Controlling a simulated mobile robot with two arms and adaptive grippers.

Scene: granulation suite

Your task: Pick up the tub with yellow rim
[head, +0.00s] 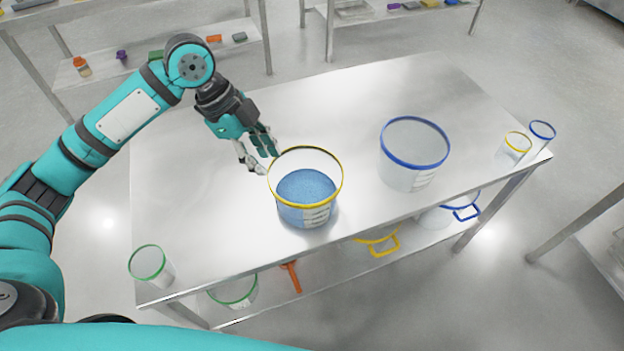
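The tub with yellow rim (305,215) stands upright on the steel table, near its front middle. It is translucent, with blue granular material inside and a label on its front. My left gripper (262,158) is just beside the tub's upper left rim, pointing down to the right. Its fingers look parted with nothing between them. One fingertip is close to the rim; I cannot tell whether it touches. My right gripper is not in view.
The steel table (210,235) also bears a blue-rimmed tub (412,160), a green-rimmed cup (150,265), a small yellow-rimmed cup (514,146) and a blue-rimmed cylinder (540,135). More containers and an orange tool (292,277) lie on the lower shelf. The table's back is clear.

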